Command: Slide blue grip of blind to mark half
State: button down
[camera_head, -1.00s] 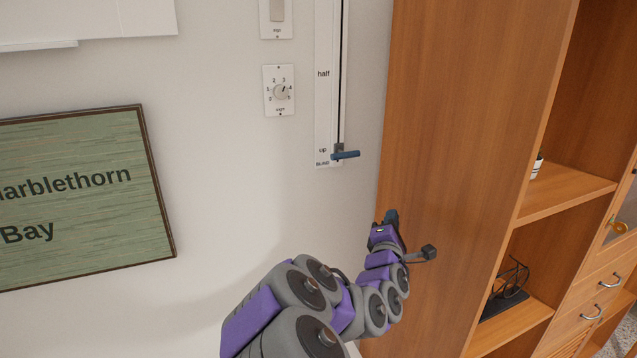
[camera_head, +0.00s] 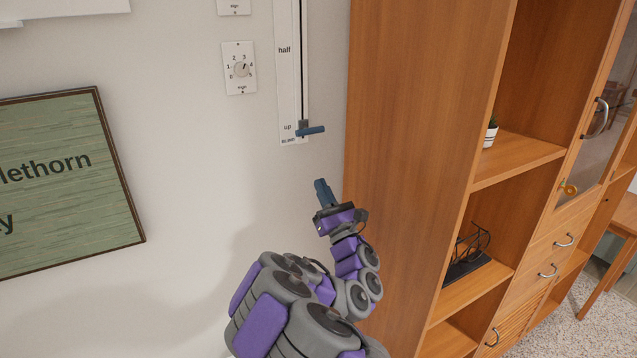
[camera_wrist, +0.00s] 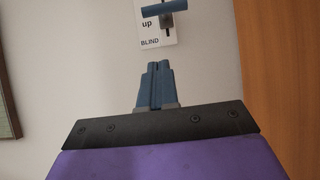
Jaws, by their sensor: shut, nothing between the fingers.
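The blue grip (camera_head: 311,131) of the blind slider is at the bottom of its track, beside the "up" mark. The "half" mark (camera_head: 285,50) is higher on the white blind panel (camera_head: 289,95). My gripper (camera_head: 320,183) is shut and empty, below the blue grip and apart from it. In the wrist view my gripper's fingers (camera_wrist: 160,68) are together, pointing up at the panel. There the blue grip (camera_wrist: 162,8) shows at the top edge, just above the "up" and "BLIND" labels. The "half" mark is out of the wrist view.
A tall wooden cabinet (camera_head: 418,110) stands close on the right of the panel, with open shelves. A numbered dial plate (camera_head: 239,68) is on the wall left of the panel. A green framed sign (camera_head: 65,185) hangs further left. The wall around the grip is clear.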

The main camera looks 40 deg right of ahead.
jog(key=x, duration=0.8)
notch_tip(320, 180, up, 23)
jog(key=p, duration=0.5)
jog(key=shift+w+r, duration=0.2)
jog(key=shift+w, duration=0.1)
jog(key=shift+d+f, duration=0.1)
